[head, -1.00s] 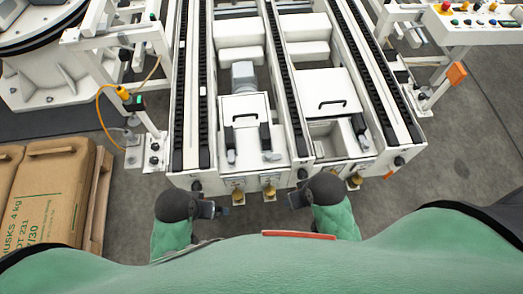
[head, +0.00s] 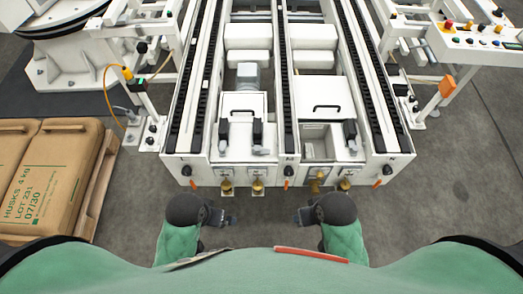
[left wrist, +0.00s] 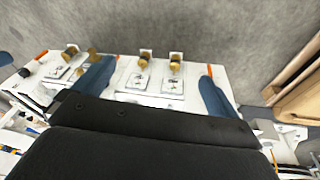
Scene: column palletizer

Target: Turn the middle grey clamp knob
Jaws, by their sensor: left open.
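The front face of the white conveyor machine carries three dark grey knobs with orange levers below. The middle clamp knob (head: 288,171) sits on the central post, between the two pairs of brass fittings. My left gripper (head: 226,218) hangs over the floor in front of the machine, left of the middle knob and apart from it. In the left wrist view its blue fingers (left wrist: 154,87) are spread and empty, with two brass fittings beyond them; the middle knob seems hidden behind one finger. My right gripper (head: 303,217) is also short of the front face, slightly right of the middle knob; its jaws are unclear.
Brass fittings (head: 257,187) project from the front face on both sides of the middle post. Cardboard-coloured sacks (head: 52,180) lie on a pallet at the left. A control panel (head: 480,42) stands at the upper right. Grey floor lies free before the machine.

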